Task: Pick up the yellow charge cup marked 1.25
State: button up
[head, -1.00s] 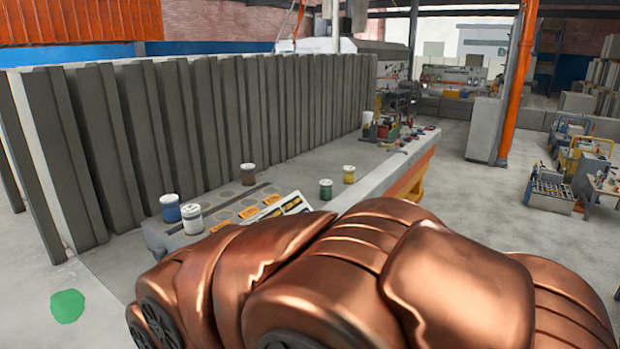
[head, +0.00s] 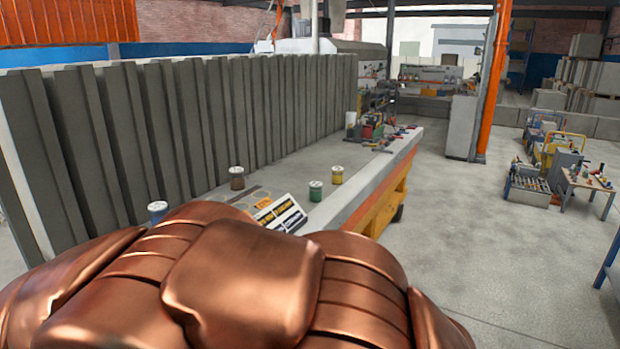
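The yellow charge cup (head: 337,175) with a pale lid stands upright on the grey bench (head: 345,203), near its right edge. Its marking is too small to read. A green cup (head: 315,191) stands just left of it and a little nearer. A brown cup (head: 237,178) stands farther left, and a blue cup (head: 157,211) is partly hidden at the near left. My copper-coloured arm fills the lower part of the head view, nearer than the cups. My gripper is not in view.
A sign board with yellow and dark labels (head: 279,214) lies on the bench near the green cup. Tall grey panels (head: 200,130) line the bench's left side. Tools (head: 375,132) crowd its far end. Open floor (head: 480,225) lies to the right.

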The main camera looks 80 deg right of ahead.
aim_at(336, 172)
jog(key=i, duration=0.5)
jog(key=z, duration=3.15)
jog(key=i, duration=0.5)
jog(key=z, duration=0.95)
jog(key=i, duration=2.85)
jog(key=u, duration=1.5)
